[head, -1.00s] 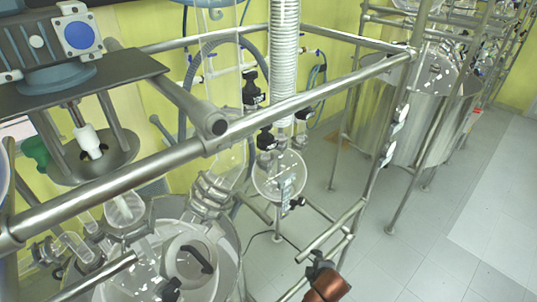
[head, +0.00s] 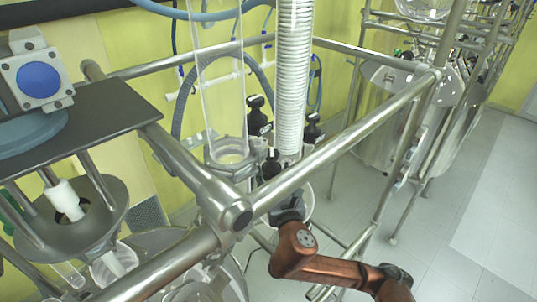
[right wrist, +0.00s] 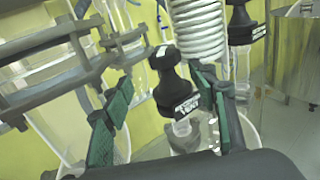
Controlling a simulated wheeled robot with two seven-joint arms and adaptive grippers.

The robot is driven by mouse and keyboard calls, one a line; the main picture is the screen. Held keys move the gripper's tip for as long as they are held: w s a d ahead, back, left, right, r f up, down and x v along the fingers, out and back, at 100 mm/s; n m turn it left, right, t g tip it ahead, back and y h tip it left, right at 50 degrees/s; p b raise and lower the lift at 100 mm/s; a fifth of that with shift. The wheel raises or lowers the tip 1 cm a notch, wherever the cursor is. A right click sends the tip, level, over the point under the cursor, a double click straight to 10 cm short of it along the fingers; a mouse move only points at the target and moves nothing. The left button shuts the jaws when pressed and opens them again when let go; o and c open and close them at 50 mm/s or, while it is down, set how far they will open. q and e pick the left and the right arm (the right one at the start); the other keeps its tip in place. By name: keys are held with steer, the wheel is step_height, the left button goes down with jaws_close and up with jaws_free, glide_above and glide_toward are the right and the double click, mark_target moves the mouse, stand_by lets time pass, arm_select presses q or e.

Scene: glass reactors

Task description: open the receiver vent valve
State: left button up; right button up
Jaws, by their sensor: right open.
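My right gripper (head: 285,192) is in front of the receiver, below the white coiled condenser. In the right wrist view, its green-padded fingers (right wrist: 162,88) are spread and empty. A black valve knob with a white label (right wrist: 173,85) shows between and beyond the fingers, with no clear contact. In the head view, a black knob (head: 270,165) stands just above the gripper, with black knobs behind left (head: 258,115) and right (head: 312,128). The round glass receiver (head: 308,203) is mostly hidden by my gripper. My left gripper is out of view.
A thick steel frame rail (head: 345,143) crosses above my right arm and meets a joint (head: 236,215). The white coiled condenser (head: 292,75) and a clear glass column (head: 217,90) stand close by. Open floor (head: 455,250) lies right.

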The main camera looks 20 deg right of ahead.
mark_target(273, 161)
steer(key=shift+w+d+r+p, duration=0.3)
steer(key=shift+w+d+p, duration=0.1)
steer(key=shift+w+d, duration=0.25)
steer(key=x, duration=0.3)
steer(key=shift+w+f+p, duration=0.2)
steer(key=shift+f+p, duration=0.05)
steer(key=shift+p, duration=0.05)
steer(key=shift+w+d, duration=0.15)
steer(key=shift+w, duration=0.45)
steer(key=shift+s, duration=0.1)
steer(key=shift+w+f, duration=0.1)
steer(key=shift+w, duration=0.2)
steer(key=shift+c, duration=1)
steer(key=shift+s, duration=0.2)
steer(key=c, duration=0.5)
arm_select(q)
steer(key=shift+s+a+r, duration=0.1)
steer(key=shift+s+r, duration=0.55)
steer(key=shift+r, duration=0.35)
arm_select(e)
steer(key=c, duration=0.5)
